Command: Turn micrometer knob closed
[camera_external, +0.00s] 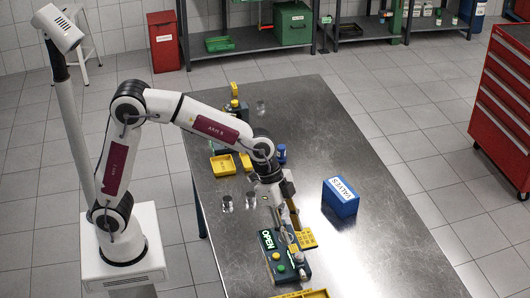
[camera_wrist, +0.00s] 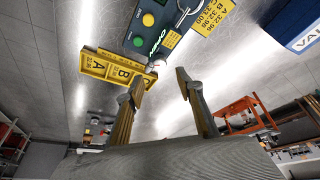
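The micrometer stand is a dark green box (camera_external: 297,272) with an OPEN display (camera_external: 267,240), a yellow button and a green button, near the table's front. In the wrist view the box (camera_wrist: 138,38) is at the top, with the metal micrometer (camera_wrist: 186,12) on its right. A small pale round end (camera_wrist: 157,63), perhaps the knob, shows below the OPEN text. My gripper (camera_wrist: 161,85) is open, with its two fingers apart and nothing clearly between them. In the external view my gripper (camera_external: 290,212) is over the stand's far end, and hides part of it. I cannot tell whether it touches.
A yellow number plate (camera_external: 305,239) is beside the stand. A yellow tray with A and B labels (camera_wrist: 105,66) lies near it. A blue VALVES box (camera_external: 341,200) stands to the right. Metal cylinders (camera_external: 227,203) stand to the left. The table's right side (camera_external: 395,250) is clear.

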